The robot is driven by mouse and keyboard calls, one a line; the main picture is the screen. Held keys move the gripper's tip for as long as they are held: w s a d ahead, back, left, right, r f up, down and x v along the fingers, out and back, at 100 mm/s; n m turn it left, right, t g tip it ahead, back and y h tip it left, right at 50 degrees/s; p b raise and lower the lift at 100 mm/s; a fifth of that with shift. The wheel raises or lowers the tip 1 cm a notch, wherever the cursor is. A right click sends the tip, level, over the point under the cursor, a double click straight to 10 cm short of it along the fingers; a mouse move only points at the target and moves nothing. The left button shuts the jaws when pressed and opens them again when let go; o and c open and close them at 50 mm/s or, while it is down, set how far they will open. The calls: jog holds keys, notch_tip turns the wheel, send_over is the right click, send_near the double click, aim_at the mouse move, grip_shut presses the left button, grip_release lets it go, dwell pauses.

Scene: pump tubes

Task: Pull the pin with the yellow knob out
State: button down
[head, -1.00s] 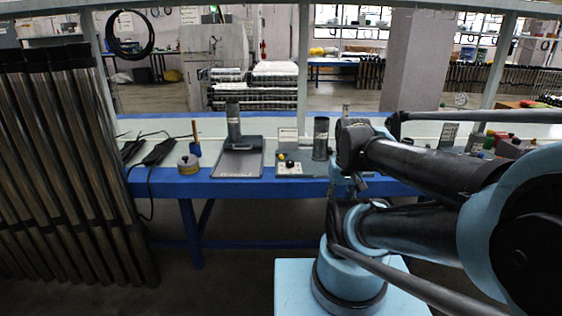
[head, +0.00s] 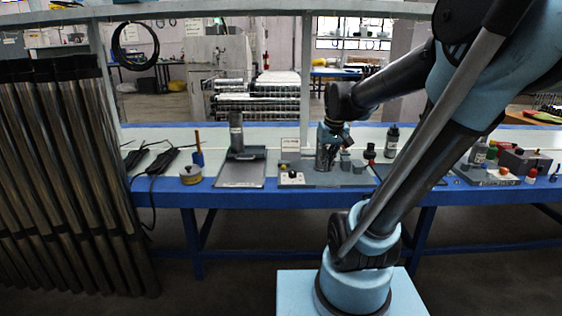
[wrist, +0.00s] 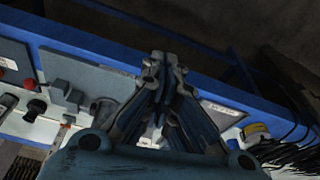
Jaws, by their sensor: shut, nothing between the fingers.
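A small yellow knob (head: 283,167) shows on the grey plate (head: 290,181) at the middle of the bench in the head view. A black knob (head: 292,174) sits close beside it. The pin under the yellow knob is too small to make out. My gripper (head: 325,167) points down just right of the knobs, near the upright dark cylinder's place. That cylinder is largely hidden or merges with it. In the wrist view my gripper (wrist: 165,62) has its fingers together, with nothing between them. The yellow knob cannot be made out there.
A grey tray (head: 240,183) with an upright cylinder stands left of the plate. A yellow spool (head: 190,174) is further left. Grey blocks and a dark bottle (head: 392,140) stand to the right. The blue bench edge (head: 270,197) runs along the front.

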jog(key=w+a+r+n, duration=0.1)
jog(key=w+a+r, duration=0.15)
jog(key=w, duration=0.95)
jog(key=w+a+f+n, duration=0.1)
jog(key=w+a, duration=0.3)
jog(key=w, duration=0.5)
jog(key=w+a+f+y, duration=0.1)
jog(key=w+a+f, duration=0.3)
jog(key=w, duration=0.6)
jog(key=w+a+f+n, duration=0.1)
jog(key=w+a+f, duration=0.2)
jog(key=w, duration=0.7)
jog(key=shift+a+f+n+t, duration=0.3)
jog(key=shift+a+t, duration=0.1)
jog(key=shift+a, duration=0.6)
